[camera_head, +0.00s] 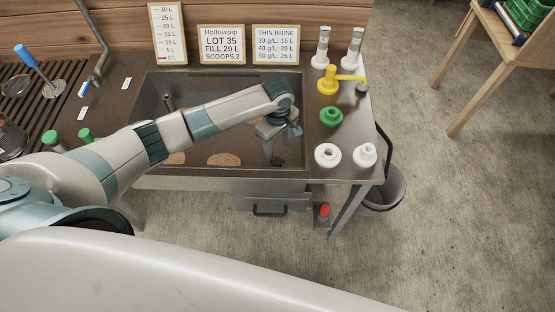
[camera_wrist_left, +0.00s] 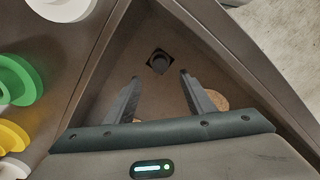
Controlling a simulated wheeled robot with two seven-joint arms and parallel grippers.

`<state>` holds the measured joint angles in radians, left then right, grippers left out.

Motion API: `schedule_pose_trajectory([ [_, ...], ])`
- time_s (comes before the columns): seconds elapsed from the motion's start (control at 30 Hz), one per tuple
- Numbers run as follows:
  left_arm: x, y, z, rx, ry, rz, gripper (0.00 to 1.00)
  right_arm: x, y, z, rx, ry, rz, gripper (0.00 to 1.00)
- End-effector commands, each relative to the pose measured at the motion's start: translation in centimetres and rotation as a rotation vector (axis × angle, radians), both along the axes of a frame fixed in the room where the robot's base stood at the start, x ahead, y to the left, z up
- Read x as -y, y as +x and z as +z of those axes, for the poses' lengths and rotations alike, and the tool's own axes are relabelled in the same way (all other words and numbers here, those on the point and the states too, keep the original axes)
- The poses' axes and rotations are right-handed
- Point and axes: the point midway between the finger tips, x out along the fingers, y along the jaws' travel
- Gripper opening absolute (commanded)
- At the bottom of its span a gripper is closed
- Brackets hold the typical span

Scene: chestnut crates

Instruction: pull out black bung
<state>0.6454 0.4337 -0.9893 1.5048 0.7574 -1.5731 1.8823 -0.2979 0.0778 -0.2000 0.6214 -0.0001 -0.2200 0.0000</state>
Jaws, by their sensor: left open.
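The black bung (camera_head: 278,161) sits on the floor of the sink (camera_head: 205,167), near its front right corner. In the left wrist view the bung (camera_wrist_left: 159,62) is a dark round knob on a dark square base. My left gripper (camera_head: 274,148) reaches down into the sink above the bung. In the left wrist view its two fingers (camera_wrist_left: 160,78) are apart with nothing between them, and the bung shows just beyond the fingertips. I cannot tell the exact gap in height. My right gripper is not in view.
Sink walls rise close around my left gripper. A tan disc (camera_head: 224,160) lies in the sink. On the right ledge stand a yellow tap-like part (camera_head: 328,80), a green fitting (camera_head: 330,117) and white fittings (camera_head: 327,155). Signs (camera_head: 221,45) stand behind the sink.

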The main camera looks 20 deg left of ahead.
Motion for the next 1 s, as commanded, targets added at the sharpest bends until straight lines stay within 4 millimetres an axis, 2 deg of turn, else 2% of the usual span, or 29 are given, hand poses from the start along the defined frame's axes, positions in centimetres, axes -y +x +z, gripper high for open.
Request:
schedule_pose_trajectory([
  [0.3,0.0,-0.1,-5.3,-0.003,0.001,0.0,0.49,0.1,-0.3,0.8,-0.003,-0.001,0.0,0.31],
  [0.53,0.0,0.0,-8.6,-0.002,0.001,0.001,0.49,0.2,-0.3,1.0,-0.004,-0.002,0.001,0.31],
  [0.73,0.0,0.0,-10.2,0.0,0.0,0.0,0.49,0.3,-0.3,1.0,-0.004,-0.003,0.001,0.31],
  [1.0,0.0,0.0,-10.6,0.0,0.0,0.0,0.49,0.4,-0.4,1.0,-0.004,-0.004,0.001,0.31],
])
